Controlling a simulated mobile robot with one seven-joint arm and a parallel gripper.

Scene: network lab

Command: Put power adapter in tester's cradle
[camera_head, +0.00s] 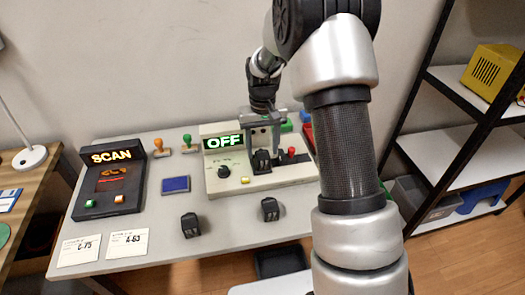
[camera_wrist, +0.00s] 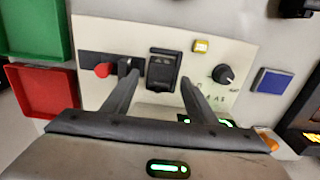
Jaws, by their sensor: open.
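The tester (camera_head: 225,183) is a beige box on the table with a green "OFF" display, a dark knob, a yellow button and a red button. A black block (camera_head: 262,163) that looks like a power adapter sits in the cradle place on its panel; it also shows in the wrist view (camera_wrist: 163,70). The cradle itself is mostly hidden beneath it. My gripper (camera_head: 263,148) is open above the tester, and its fingers (camera_wrist: 160,80) stand apart on either side of the block in the wrist view. Two similar black adapters (camera_head: 190,225) (camera_head: 270,209) lie on the table in front.
A black scanner (camera_head: 110,181) marked "SCAN" stands left, with two label cards (camera_head: 128,243) before it. A blue pad (camera_head: 175,184) and two stamps (camera_head: 161,147) lie between scanner and tester. Green (camera_wrist: 35,28) and red (camera_wrist: 42,90) trays sit beside the tester.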

